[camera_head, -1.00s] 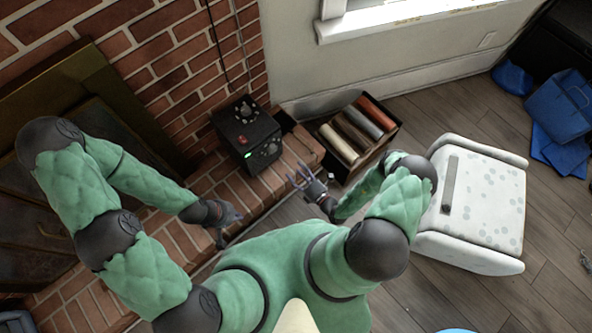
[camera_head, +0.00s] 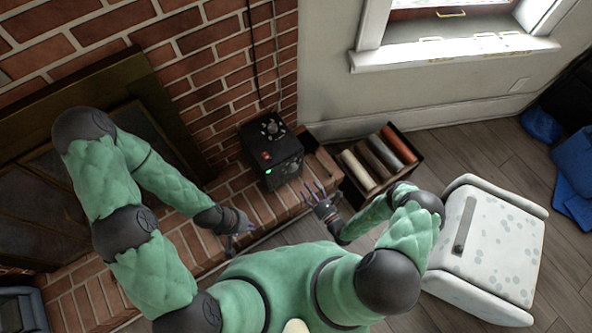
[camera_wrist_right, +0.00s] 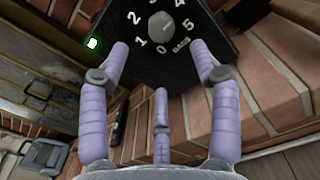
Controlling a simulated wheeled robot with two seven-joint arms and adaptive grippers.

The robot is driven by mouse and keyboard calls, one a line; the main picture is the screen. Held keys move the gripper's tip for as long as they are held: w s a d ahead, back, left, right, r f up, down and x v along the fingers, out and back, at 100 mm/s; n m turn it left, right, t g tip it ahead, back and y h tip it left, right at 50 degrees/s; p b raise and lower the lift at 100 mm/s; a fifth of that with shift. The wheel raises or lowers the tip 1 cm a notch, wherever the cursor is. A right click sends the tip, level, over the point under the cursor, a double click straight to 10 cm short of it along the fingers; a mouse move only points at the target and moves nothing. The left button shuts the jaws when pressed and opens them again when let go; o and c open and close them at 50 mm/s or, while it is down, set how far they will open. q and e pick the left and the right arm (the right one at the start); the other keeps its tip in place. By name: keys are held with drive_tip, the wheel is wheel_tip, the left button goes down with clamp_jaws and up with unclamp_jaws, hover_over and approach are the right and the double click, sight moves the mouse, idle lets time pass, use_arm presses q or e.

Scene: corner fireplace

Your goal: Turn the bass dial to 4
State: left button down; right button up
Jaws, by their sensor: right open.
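The bass dial (camera_wrist_right: 161,25) is a grey faceted knob on a black panel, with white numbers and the word BASS around it. The 4 is near the top edge of the right wrist view; I cannot tell where the knob points. The dial belongs to the black box (camera_head: 262,146) on the brick ledge. My right gripper (camera_head: 312,190) is open and empty, just in front of the box; in the wrist view its purple fingers (camera_wrist_right: 160,68) spread below and beside the dial, apparently apart from it. My left gripper (camera_head: 240,238) hangs left of the box; its finger state is unclear.
A brick hearth ledge (camera_head: 262,200) runs under the box, beside the brick wall (camera_head: 190,60). A dark crate (camera_head: 356,200) with rolled cloths stands to the right. A white spotted seat (camera_head: 495,240) stands further right. A green light (camera_head: 268,171) shines on the box.

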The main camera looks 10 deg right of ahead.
sight(295, 169)
drive_tip(key=b+x, duration=0.2)
drive_tip(key=x, duration=0.8)
drive_tip(key=shift+w+a+b, duration=0.1)
drive_tip(key=shift+w+b, duration=0.05)
drive_tip(key=shift+b, duration=0.2)
drive_tip(key=shift+r, duration=0.1)
drive_tip(key=c, duration=1.1)
